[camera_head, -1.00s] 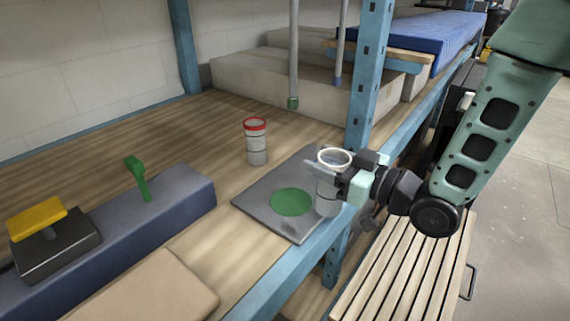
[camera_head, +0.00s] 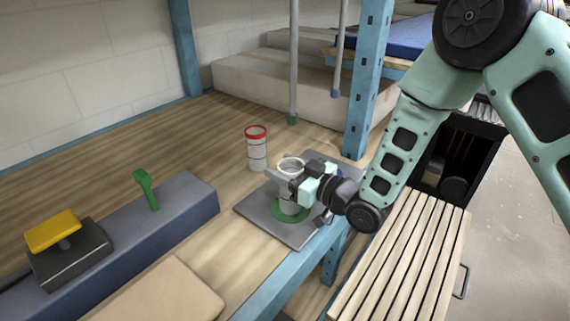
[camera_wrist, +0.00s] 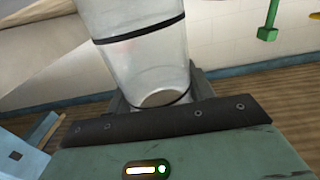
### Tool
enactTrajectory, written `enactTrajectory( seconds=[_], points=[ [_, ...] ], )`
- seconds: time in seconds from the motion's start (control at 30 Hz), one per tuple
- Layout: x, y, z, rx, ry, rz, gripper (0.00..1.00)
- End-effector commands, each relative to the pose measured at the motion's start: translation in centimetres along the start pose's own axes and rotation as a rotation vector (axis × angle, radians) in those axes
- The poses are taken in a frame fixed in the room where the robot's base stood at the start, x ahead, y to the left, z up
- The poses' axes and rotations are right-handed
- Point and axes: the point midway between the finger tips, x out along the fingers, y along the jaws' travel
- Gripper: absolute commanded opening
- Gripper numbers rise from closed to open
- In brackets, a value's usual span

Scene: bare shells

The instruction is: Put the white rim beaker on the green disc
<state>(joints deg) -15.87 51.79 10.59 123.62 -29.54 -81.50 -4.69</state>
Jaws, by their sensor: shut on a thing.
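The white rim beaker (camera_head: 287,206) is a clear cup with a white rim, upright over the green disc (camera_head: 276,213) in the head view. My gripper (camera_head: 286,187) is shut on the beaker from the right side. The green disc lies on a grey plate (camera_head: 257,213), and its edge shows around the beaker's lower end. I cannot tell whether the beaker's base touches the disc. In the wrist view the beaker (camera_wrist: 145,55) fills the top middle, clear with dark bands, between my fingers.
A red-rimmed beaker (camera_head: 257,152) stands just behind the plate. A blue upright post (camera_head: 367,85) rises behind my gripper at the right. A blue-grey block (camera_head: 110,254) with a green lever (camera_head: 147,190) and a yellow-topped box (camera_head: 72,262) stand at left.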

Motion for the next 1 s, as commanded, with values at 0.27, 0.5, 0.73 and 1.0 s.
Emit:
enactTrajectory(
  seconds=[0.27,0.5,0.73,1.0],
  points=[
    [0.0,0.0,0.2,-0.001,0.001,0.000,0.17],
    [0.0,0.0,0.3,-0.001,0.000,-0.001,0.74],
    [0.0,0.0,0.3,-0.001,0.000,-0.001,0.74],
    [-2.0,0.1,0.3,-0.001,-0.001,0.000,0.74]
  ],
)
